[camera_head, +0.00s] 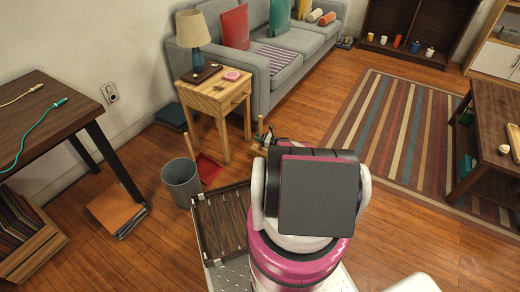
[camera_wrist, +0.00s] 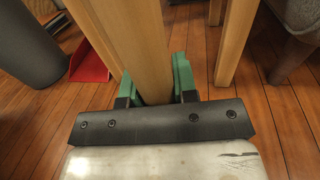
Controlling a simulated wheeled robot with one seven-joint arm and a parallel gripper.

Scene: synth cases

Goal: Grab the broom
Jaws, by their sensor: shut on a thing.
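In the head view my gripper is mostly hidden behind my own arm.
A grey bin (camera_head: 182,183) and red dustpan (camera_head: 208,168) are to the left. A grey sofa (camera_head: 262,80) is behind. Open floor (camera_head: 150,235) lies front left.

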